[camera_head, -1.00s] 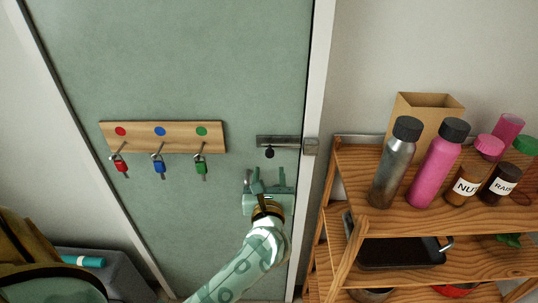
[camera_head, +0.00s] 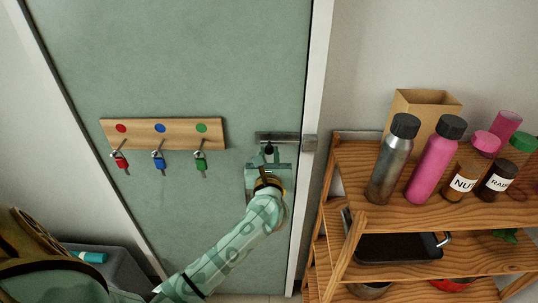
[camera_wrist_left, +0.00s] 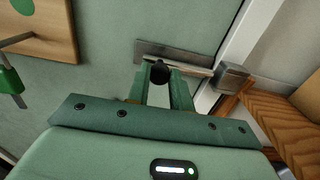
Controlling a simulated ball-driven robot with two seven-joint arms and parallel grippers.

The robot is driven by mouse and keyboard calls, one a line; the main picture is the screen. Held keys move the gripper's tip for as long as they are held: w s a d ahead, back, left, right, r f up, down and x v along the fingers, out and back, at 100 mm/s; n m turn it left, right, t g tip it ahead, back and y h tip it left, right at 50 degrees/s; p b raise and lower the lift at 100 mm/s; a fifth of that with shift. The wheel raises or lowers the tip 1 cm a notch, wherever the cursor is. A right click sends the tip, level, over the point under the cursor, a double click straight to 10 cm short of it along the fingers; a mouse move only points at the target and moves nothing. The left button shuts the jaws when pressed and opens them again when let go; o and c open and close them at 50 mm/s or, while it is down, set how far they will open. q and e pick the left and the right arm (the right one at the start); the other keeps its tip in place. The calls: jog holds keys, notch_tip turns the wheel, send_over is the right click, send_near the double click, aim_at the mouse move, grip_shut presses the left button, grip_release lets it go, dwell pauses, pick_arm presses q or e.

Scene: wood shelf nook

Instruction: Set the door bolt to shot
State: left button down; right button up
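The door bolt (camera_head: 286,138) is a grey metal plate on the green door, with a dark round knob (camera_head: 269,150) below its middle. A square metal keeper (camera_head: 309,143) sits on the white frame to its right. In the left wrist view a pale rod (camera_wrist_left: 199,72) runs toward the keeper (camera_wrist_left: 230,76); I cannot tell whether its end is inside. My left gripper (camera_head: 267,156) is just below the bolt plate, with its fingers apart on either side of the knob (camera_wrist_left: 159,72). I cannot tell whether either finger touches it. My right gripper is not in view.
A wooden key rack (camera_head: 163,134) with red, blue and green padlocks hangs left of the bolt. A wooden shelf (camera_head: 430,216) with bottles and jars stands close to the right. The door around the bolt is otherwise bare.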

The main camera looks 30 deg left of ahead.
aim_at(284, 143)
pick_arm(q)
jog(key=w+d, duration=0.1)
jog(key=d+b, duration=0.1)
jog(key=d, duration=0.1)
jog(key=shift+w+d, duration=0.1)
jog(key=shift+w, duration=0.3)
jog(key=c, duration=1.2)
grip_release()
jog(key=shift+w, duration=0.1)
jog(key=shift+c, duration=0.2)
jog(key=shift+d, duration=0.2)
jog(key=v, duration=1.6)
jog(key=shift+p, duration=0.35)
